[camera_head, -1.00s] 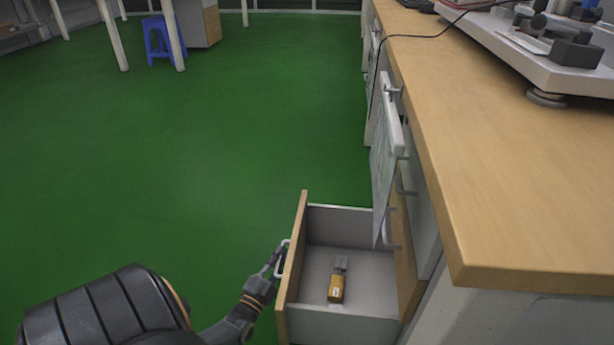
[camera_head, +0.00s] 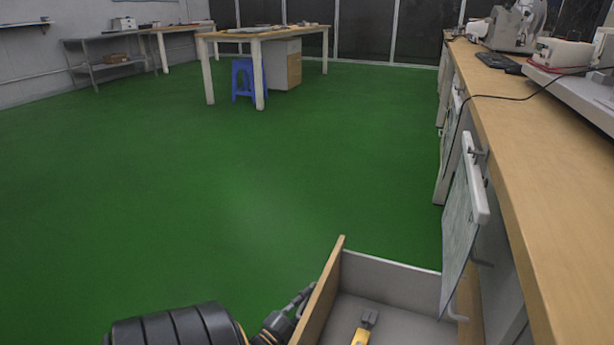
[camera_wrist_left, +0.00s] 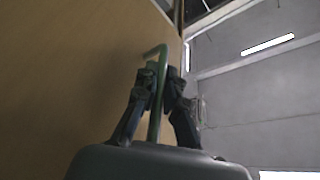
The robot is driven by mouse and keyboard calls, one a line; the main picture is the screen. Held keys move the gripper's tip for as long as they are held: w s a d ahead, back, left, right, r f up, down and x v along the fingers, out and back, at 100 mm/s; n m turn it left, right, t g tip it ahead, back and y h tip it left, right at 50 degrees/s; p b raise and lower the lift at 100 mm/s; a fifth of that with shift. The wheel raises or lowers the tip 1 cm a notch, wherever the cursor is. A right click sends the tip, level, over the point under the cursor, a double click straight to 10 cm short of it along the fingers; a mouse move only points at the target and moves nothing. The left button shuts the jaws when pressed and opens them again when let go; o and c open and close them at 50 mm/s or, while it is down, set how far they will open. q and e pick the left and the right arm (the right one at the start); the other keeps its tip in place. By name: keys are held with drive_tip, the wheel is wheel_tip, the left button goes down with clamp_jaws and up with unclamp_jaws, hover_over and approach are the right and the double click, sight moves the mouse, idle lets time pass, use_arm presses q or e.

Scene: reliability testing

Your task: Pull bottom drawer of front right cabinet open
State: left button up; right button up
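The bottom drawer (camera_head: 390,283) of the front right cabinet stands pulled out, its open inside showing at the bottom of the head view. Its wooden front panel (camera_head: 318,297) faces left. A yellow and grey object (camera_head: 366,325) lies inside, cut off by the picture's edge. My left gripper (camera_head: 299,304) is at the outer side of the panel. In the left wrist view, its dark fingers (camera_wrist_left: 161,84) are closed around the bar of the drawer handle (camera_wrist_left: 155,120), beside the wooden panel. The right gripper is not in view.
A wooden countertop (camera_head: 520,150) with equipment runs along the right. A hanging clipboard-like panel (camera_head: 462,220) is beside the drawer. Green floor (camera_head: 200,200) is clear to the left. A blue stool (camera_head: 246,78) and a table (camera_head: 262,34) stand far back.

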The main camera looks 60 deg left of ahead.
use_arm(q)
drive_tip(key=o, duration=0.4)
drive_tip(key=shift+o, duration=0.2)
drive_tip(key=v, duration=1.2)
